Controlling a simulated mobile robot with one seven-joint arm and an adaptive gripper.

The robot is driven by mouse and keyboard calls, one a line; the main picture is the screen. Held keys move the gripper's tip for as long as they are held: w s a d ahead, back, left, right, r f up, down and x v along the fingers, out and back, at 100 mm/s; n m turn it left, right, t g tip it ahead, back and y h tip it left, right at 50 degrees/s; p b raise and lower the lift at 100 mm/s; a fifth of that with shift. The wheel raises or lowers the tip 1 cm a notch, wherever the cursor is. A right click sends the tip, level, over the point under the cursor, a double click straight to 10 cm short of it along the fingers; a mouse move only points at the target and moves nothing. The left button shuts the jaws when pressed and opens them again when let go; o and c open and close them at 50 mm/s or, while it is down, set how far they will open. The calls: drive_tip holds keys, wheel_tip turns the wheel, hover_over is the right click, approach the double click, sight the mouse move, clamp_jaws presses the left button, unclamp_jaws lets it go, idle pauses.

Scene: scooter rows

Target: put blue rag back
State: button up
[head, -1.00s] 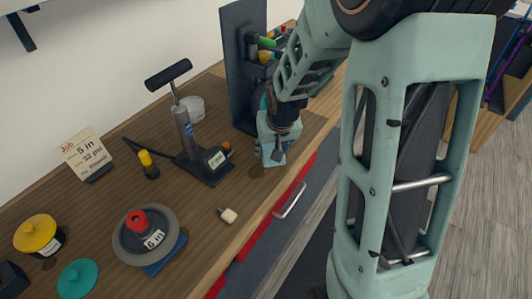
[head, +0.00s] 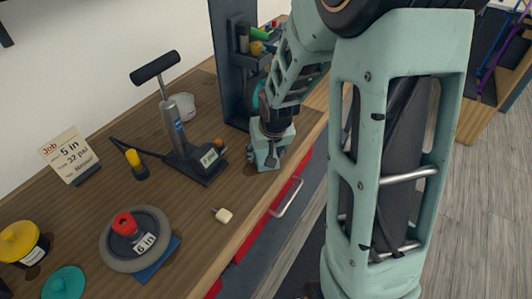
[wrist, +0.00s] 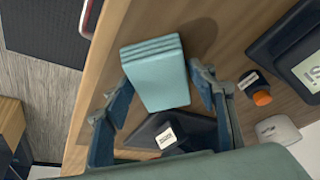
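The blue rag (wrist: 156,76) is a folded, pale blue-teal stack with its layers showing at one end. In the wrist view it is between the two fingers of my gripper (wrist: 163,84), close to the right finger, and the left one looks slightly apart. Whether the fingers press on it is unclear. In the head view my gripper (head: 270,160) is low over the workbench (head: 215,258), near its front edge, right of the pump. The rag is hard to tell from the similarly coloured gripper there.
The floor pump (head: 182,135) stands left of my gripper, with an orange-capped item (head: 219,144) beside it. A dark upright panel (head: 230,65) is behind. A wheel (head: 134,240) and a small pale piece (head: 223,214) lie nearer. A drawer handle (head: 287,197) is below the edge.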

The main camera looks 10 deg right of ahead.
drive_tip(key=shift+o, duration=0.9)
drive_tip(key=shift+r, duration=0.45)
drive_tip(key=p+v, duration=0.1)
drive_tip(key=v, duration=1)
drive_tip(key=shift+s+r, duration=0.15)
drive_tip(key=shift+r, duration=0.1)
